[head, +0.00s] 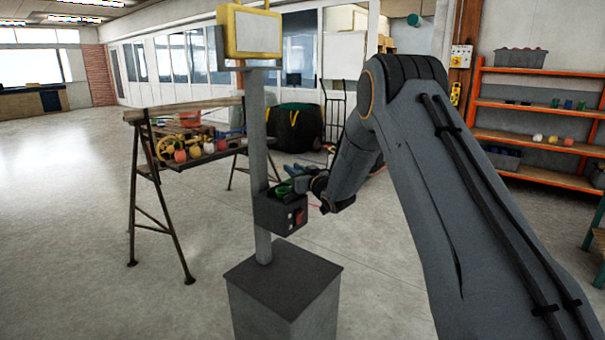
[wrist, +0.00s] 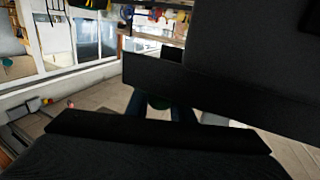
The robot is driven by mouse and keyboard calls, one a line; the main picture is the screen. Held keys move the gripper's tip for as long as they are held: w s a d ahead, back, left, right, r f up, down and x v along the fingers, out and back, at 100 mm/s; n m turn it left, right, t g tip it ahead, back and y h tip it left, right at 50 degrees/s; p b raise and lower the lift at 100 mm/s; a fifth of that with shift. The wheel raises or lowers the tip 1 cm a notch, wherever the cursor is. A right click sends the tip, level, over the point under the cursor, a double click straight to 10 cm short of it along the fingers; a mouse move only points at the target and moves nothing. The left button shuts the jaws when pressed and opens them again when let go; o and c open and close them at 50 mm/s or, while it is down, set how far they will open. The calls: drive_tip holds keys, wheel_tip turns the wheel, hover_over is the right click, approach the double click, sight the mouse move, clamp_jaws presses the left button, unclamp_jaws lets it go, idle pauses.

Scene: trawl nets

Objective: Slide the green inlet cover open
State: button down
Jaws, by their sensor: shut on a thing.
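The green inlet cover (head: 283,189) sits on top of a small dark box (head: 268,213) fixed partway up a grey post. My gripper (head: 294,184) reaches it from the right, with its fingertips at the cover. In the wrist view a small dark green patch of the cover (wrist: 158,102) shows between the two blue fingers of my gripper (wrist: 160,106). The fingers are shut on the cover. Dark parts hide most of the cover and the fingers there, so I cannot tell how far the cover stands open.
The post (head: 257,130) stands on a grey pedestal (head: 285,285) and carries a yellow-framed panel (head: 253,33). A trestle table (head: 185,135) with floats and gear stands behind at left. An orange shelf rack (head: 535,105) stands at right. The floor at left is clear.

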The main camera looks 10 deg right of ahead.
drive_tip(key=shift+w+d+r, duration=0.1)
drive_tip(key=shift+d, duration=0.05)
drive_tip(key=c, duration=1.6)
unclamp_jaws()
drive_tip(key=shift+w+d, duration=0.1)
drive_tip(key=b+v, duration=0.1)
drive_tip(key=v, duration=0.7)
